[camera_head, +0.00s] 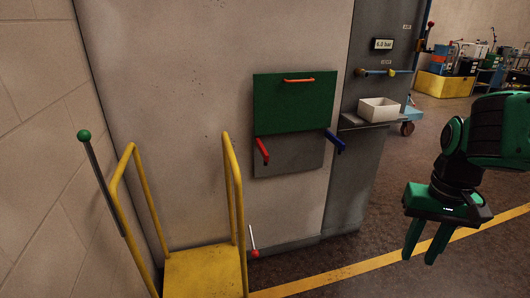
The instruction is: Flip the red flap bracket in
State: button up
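The red flap bracket (262,150) is at the lower left of the green flap (295,105) on the grey cabinet front. It sticks out from the panel and slants down to the right. A matching blue bracket (335,141) sticks out at the flap's lower right. The flap stands upright against the cabinet, with an orange handle (299,80) near its top edge. A bare grey plate (290,160) shows below it. My gripper (419,259) is at the right, well away from both brackets, pointing down. Its two green fingers are apart with nothing between them.
A yellow-railed platform (203,270) stands at the lower left, near a green-knobbed lever (84,136). A small red-based lever (254,243) is low beside it. A white bin (379,108) sits on a shelf right of the flap. Floor between cabinet and gripper looks clear.

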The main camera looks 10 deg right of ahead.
aim_at(264, 154)
jog(key=u, duration=0.05)
jog(key=i, duration=1.25)
jog(key=u, duration=0.55)
